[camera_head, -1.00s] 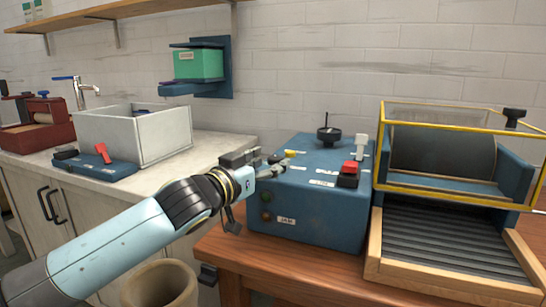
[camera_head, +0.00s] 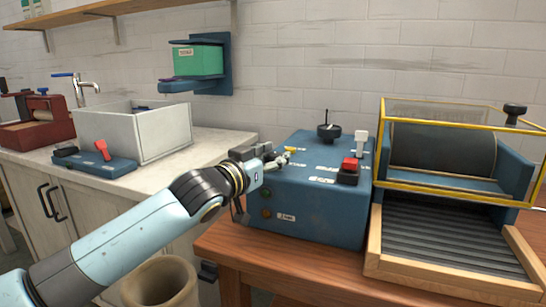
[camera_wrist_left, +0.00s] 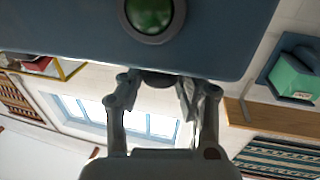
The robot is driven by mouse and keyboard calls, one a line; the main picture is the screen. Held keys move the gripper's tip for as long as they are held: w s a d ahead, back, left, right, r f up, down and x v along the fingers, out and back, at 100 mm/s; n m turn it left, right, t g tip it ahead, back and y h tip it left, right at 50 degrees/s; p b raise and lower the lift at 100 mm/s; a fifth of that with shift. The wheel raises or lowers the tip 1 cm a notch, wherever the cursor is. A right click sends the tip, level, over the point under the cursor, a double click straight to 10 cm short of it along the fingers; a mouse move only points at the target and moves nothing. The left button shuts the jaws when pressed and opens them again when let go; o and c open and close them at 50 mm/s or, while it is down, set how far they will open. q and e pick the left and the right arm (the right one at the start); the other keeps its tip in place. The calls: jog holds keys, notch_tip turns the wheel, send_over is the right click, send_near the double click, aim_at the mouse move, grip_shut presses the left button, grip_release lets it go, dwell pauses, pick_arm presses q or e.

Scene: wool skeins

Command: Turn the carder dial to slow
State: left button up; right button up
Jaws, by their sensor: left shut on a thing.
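The blue carder control box (camera_head: 310,215) stands on the wooden table in the head view. A small yellow part (camera_head: 291,150), which looks like the dial's pointer, shows at the left of its top. My left gripper (camera_head: 279,161) reaches in from the left over the box's edge and is shut there on what looks like the dial. The fingers mostly hide its knob. In the left wrist view, a dark round part (camera_wrist_left: 158,79) lies between the fingertips at the box's edge. The small white labels are too blurred to read. My right gripper is out of view.
A black knob (camera_head: 328,133), a white switch (camera_head: 361,142) and a red switch (camera_head: 349,165) stand on the same box. The carder drum (camera_head: 443,158) under a yellow-framed guard is to the right. A pale bin (camera_head: 160,285) stands below my left arm.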

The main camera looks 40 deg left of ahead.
pick_arm(q)
jog(key=shift+d+n+y, duration=0.15)
jog(key=shift+n+y, duration=0.45)
jog(key=shift+y, duration=0.3)
jog(key=shift+f+n+y+b, duration=0.2)
jog(key=shift+n+y+b, duration=0.4)
jog(key=shift+y+b, duration=0.4)
jog(key=shift+r+g, duration=0.1)
jog(key=shift+g, duration=0.2)
jog(key=shift+r, duration=0.1)
jog(key=o, duration=1.1)
jog(key=shift+o, duration=0.2)
jog(key=v, duration=1.2)
